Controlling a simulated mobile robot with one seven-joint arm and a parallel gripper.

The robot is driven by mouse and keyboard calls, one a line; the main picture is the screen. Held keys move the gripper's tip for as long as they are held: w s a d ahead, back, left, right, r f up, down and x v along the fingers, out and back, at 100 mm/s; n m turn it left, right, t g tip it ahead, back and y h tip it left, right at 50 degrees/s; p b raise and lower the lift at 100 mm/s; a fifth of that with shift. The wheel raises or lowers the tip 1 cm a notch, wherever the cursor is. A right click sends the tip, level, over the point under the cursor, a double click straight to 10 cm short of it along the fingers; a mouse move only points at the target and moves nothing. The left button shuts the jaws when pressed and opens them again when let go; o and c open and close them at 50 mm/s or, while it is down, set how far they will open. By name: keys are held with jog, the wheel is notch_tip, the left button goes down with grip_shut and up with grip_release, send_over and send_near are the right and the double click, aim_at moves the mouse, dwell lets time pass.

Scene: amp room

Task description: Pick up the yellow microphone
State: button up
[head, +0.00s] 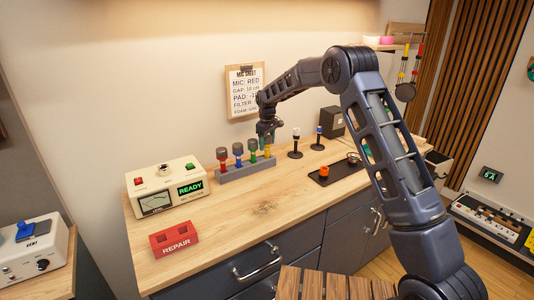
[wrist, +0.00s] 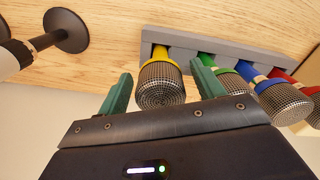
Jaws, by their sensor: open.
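The yellow microphone (wrist: 160,80) stands in the end slot of a grey rack (wrist: 230,46), its mesh head toward the wrist camera. In the wrist view my gripper (wrist: 162,88) is open, with one green finger on each side of the yellow microphone's head. I cannot tell whether either finger touches it. In the head view my gripper (head: 266,132) is above the right end of the rack (head: 247,171), and the yellow microphone (head: 267,151) shows just below it.
Green (wrist: 231,81), blue (wrist: 275,93) and red (wrist: 312,98) microphones stand in the same rack beside my gripper. A black microphone stand (head: 295,150) is to the right. A tester box (head: 166,190) and a red REPAIR box (head: 174,240) are to the left. The front middle of the bench is clear.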

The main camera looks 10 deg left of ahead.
grip_shut()
jog(key=shift+r, duration=0.1)
notch_tip(320, 180, up, 20)
dwell(0.6)
